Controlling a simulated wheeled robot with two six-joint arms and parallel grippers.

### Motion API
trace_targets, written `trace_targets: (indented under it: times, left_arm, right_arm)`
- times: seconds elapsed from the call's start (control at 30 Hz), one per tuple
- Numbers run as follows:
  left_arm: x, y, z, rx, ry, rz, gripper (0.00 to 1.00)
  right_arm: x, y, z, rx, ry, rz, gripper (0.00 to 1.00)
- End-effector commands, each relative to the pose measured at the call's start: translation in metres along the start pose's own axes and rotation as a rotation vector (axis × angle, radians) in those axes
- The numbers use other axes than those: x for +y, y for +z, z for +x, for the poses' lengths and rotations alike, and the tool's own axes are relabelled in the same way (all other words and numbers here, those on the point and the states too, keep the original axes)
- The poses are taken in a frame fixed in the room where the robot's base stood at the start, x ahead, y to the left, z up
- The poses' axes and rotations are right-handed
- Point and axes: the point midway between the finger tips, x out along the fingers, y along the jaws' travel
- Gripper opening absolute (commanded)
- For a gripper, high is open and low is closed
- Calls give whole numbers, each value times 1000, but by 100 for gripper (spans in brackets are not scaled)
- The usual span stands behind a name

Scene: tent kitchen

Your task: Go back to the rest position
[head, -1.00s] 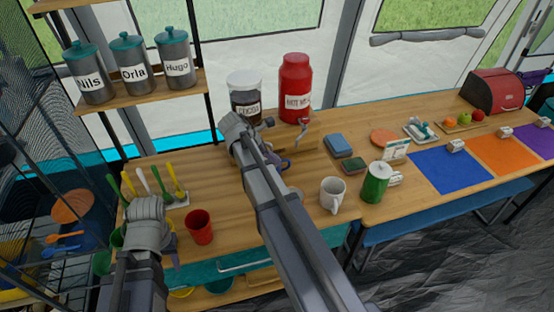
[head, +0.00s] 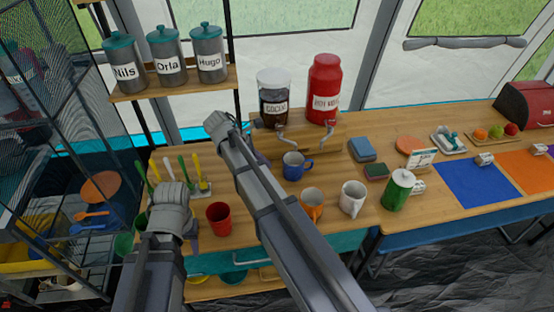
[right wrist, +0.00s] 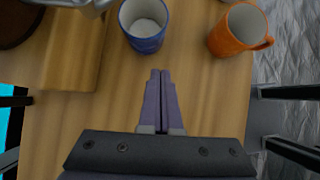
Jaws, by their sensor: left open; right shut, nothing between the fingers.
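My right gripper (right wrist: 160,74) is shut and empty above the wooden table, with its fingertips just short of a blue mug (right wrist: 143,24). In the head view the right forearm reaches up from the bottom centre, and only a bit of purple finger (head: 262,158) shows beside it. My left gripper (head: 193,229) is at the lower left, between a red cup (head: 219,219) and a green cup. Its wrist hides most of the jaws, which are open. The blue mug (head: 296,166) stands on the table in front of the dispensers.
A cocoa dispenser (head: 274,98) and a red dispenser (head: 324,90) stand behind. A wire rack (head: 60,110) is left; labelled jars sit on a shelf (head: 180,85).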

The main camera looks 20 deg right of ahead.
Motion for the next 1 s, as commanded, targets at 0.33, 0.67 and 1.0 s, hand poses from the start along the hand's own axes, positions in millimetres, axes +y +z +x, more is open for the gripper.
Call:
trace_targets:
  times: [0.33, 0.67, 1.0]
  left_arm:
    - [0, 0, 0, 0, 0, 0, 43]
    - [0, 0, 0, 0, 0, 0, 43]
    - [0, 0, 0, 0, 0, 0, 43]
  right_arm:
    - [0, -6, -4, 0, -1, 1, 0]
    - [-38, -15, 8, 135, -14, 288, 0]
    - [-106, -48, 12, 442, -198, 1006, 0]
